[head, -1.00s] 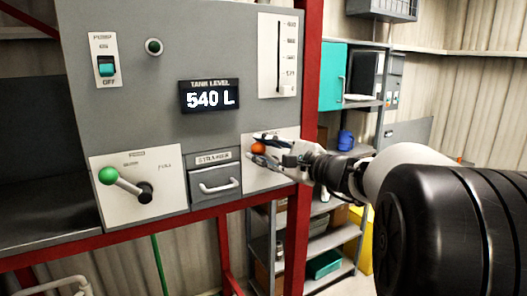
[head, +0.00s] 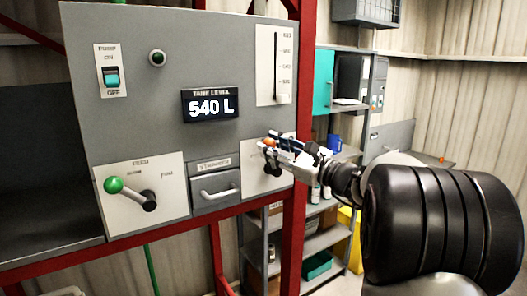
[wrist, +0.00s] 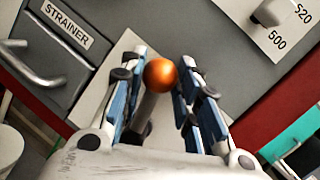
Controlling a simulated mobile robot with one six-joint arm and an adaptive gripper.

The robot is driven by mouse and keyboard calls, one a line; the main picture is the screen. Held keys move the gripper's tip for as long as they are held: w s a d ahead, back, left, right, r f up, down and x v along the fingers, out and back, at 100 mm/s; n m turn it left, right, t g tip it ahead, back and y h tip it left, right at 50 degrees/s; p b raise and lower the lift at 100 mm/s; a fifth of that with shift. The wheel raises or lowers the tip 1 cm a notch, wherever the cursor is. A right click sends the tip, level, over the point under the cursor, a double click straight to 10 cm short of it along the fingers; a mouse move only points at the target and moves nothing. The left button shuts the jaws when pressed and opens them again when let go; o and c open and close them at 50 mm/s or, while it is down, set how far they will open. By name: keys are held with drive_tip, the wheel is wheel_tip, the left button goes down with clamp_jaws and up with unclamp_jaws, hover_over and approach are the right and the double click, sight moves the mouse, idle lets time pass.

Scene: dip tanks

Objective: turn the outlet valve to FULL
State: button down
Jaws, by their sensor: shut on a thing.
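The outlet valve's orange knob (head: 269,143) sits on a lever over the white plate (head: 252,183) at the panel's lower right. The lever points roughly upward from its dark hub (head: 271,162). My gripper (wrist: 162,82) is shut on the lever at the orange knob (wrist: 160,75), one blue-padded finger on each side. The plate's lettering is mostly hidden by my gripper, so I cannot read where FULL lies. The tank level display (head: 211,105) reads 540 L.
Left of the outlet plate are the strainer drawer (head: 216,188) with its bar handle and the feed valve's green knob (head: 113,185). A pump switch (head: 112,77) is at the upper left. A red post (head: 298,190) stands close behind my gripper, with shelves (head: 318,245) beyond.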

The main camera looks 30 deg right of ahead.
drive_tip(key=d+m, duration=0.1)
drive_tip(key=d+m+t, duration=0.1)
drive_tip(key=m, duration=0.1)
drive_tip(key=shift+r+h, duration=0.1)
drive_tip(key=shift+h, duration=0.3)
drive_tip(key=d+f+m+t+h+p, duration=0.1)
drive_tip(key=d+m+h, duration=0.3)
drive_tip(key=m, duration=0.8)
drive_tip(key=shift+w+d+f+m+t+h+p, duration=0.15)
drive_tip(key=shift+d+f+m+t+h+p, duration=0.25)
drive_tip(key=shift+d+f, duration=0.5)
drive_tip(key=shift+d, duration=0.1)
drive_tip(key=c, duration=1.2)
unclamp_jaws()
